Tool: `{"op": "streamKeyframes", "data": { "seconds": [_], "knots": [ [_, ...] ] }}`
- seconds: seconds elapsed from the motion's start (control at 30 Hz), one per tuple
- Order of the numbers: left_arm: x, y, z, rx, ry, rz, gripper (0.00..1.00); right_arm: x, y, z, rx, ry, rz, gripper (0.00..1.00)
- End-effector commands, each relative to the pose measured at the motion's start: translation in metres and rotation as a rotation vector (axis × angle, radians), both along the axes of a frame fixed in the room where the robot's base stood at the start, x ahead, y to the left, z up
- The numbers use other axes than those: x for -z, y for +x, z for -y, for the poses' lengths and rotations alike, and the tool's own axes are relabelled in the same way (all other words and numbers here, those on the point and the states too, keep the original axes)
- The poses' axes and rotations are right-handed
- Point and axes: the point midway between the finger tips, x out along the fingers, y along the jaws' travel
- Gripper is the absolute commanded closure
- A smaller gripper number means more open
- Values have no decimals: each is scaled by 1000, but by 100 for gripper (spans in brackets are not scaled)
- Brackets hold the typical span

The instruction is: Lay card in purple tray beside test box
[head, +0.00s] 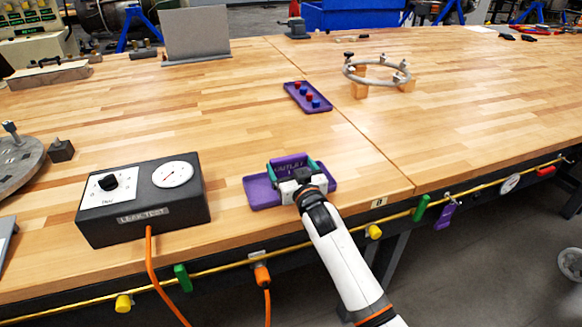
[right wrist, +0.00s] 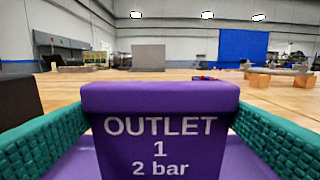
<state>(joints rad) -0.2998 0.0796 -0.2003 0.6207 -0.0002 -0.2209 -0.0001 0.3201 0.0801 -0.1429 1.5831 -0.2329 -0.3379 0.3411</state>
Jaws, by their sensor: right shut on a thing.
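The purple card (right wrist: 160,135), marked "OUTLET 1 2 bar", is between the green-padded fingers of my right gripper (head: 292,170). The card also shows in the head view (head: 289,160), with its upper edge raised. The purple tray (head: 260,193) lies flat near the table's front edge, right of the black test box (head: 143,215) labelled "LEAK TEST". My right gripper is shut on the card over the tray and hides much of it. I cannot tell whether the card's lower edge touches the tray. My left gripper is not in view.
Another purple tray (head: 307,98) with red and blue pieces lies farther back. A metal ring (head: 351,71) stands on wooden blocks at the back right. An orange cable (head: 151,260) runs from the test box over the front edge. The table around the near tray is clear.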

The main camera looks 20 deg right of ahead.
Motion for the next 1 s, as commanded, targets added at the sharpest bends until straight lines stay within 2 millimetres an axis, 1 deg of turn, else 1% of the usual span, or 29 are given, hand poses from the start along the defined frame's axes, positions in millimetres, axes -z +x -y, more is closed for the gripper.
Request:
{"op": "streamKeyframes", "data": {
  "seconds": [0.43, 0.47, 0.5, 0.87, 1.0],
  "knots": [
    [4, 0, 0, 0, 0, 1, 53, 7, 0, 0, 0, 0, -1, 32],
    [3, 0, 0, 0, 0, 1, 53, 6, 0, 0, 0, 0, 0, 6],
    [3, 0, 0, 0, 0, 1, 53, 6, 0, 0, 0, 0, 0, 0],
    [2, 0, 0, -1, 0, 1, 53, 6, -1, 0, 0, 0, -1, 0],
    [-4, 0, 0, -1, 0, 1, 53, 4, -9, 0, 0, 1, -2, 0]
  ]
}}
